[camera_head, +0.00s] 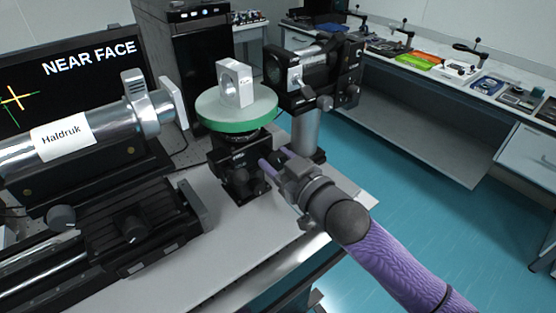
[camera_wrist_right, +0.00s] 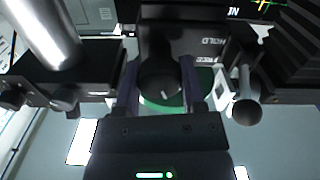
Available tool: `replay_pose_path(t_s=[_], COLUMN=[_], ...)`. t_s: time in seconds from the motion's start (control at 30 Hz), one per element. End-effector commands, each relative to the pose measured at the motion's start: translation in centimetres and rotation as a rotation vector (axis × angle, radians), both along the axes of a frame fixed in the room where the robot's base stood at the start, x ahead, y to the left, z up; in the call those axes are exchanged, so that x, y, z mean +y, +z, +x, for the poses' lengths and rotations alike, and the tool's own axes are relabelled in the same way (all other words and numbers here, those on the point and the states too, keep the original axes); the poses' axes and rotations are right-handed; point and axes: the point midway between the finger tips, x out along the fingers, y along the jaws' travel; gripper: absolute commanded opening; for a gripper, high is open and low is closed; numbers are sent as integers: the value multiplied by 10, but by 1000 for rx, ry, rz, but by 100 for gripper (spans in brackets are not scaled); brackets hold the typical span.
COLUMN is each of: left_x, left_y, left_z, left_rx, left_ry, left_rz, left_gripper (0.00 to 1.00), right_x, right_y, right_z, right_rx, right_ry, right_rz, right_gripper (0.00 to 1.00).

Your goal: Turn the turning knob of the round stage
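The round stage (camera_head: 215,108) has a green-rimmed, pale disc on a black base and carries a white block (camera_head: 236,84). Its green disc also shows in the right wrist view (camera_wrist_right: 205,78). A dark round knob (camera_wrist_right: 160,78) with a small white mark is on the black body lettered HOLD and FREE. My right gripper (camera_head: 274,158) reaches the stage base from the right. In the wrist view its two fingers (camera_wrist_right: 159,84) are apart, one on each side of the knob; I cannot tell whether they touch it. My left gripper is not in view.
A silver tube labelled Haldruk (camera_head: 62,138) and a black rail unit (camera_head: 130,225) stand at left. A black optic mount (camera_head: 318,78) on a post is close behind my right gripper. A ball-ended lever (camera_wrist_right: 245,108) is right of the knob in the wrist view.

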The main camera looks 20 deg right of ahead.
Motion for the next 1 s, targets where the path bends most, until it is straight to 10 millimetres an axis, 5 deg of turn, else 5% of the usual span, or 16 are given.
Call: replay_pose_path(t_s=[0.03,0.2,0.43,0.73,0.77,0.9,1.0], left_x=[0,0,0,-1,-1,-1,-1], left_y=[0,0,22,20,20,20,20], left_z=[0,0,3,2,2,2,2], left_rx=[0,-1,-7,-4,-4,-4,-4], left_ry=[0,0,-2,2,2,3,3], left_rz=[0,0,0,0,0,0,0], left_gripper=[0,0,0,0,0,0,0], right_x=[0,0,0,0,0,0,0], right_y=[0,0,5,-1,-1,0,0], right_z=[0,0,0,0,0,0,0], right_rx=[0,0,-63,-84,-84,-83,-83], right_ry=[1,1,0,1,1,1,1], right_rz=[0,0,-180,-231,-231,-230,-230], right_gripper=[34,0,0,0,56,86,87])
